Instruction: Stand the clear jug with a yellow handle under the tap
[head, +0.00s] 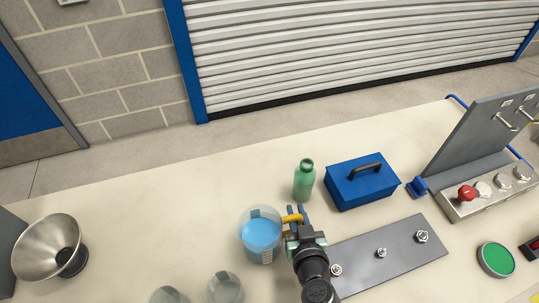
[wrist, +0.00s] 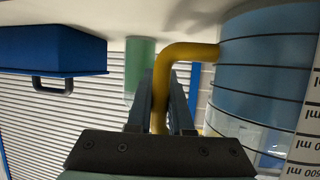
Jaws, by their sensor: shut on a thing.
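The clear jug (head: 261,236) with blue liquid in it is upright over the bench, left of my gripper. Its yellow handle (head: 292,219) points right, towards my gripper (head: 295,216). In the wrist view the jug (wrist: 262,75) fills the right side, with measuring marks on its wall. The handle (wrist: 190,52) passes between the two fingers of my gripper (wrist: 161,95), which are shut on it. I cannot tell whether the jug's base touches the bench. I cannot make out a tap in either view.
A green bottle (head: 304,181) and blue toolbox (head: 361,183) stand just behind. A dark plate with bolts (head: 385,257) lies right. Clear vessels (head: 225,287) stand in front. A metal funnel (head: 47,247) is far left, a knobbed panel (head: 488,190) far right. The bench's left-middle (head: 150,220) is free.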

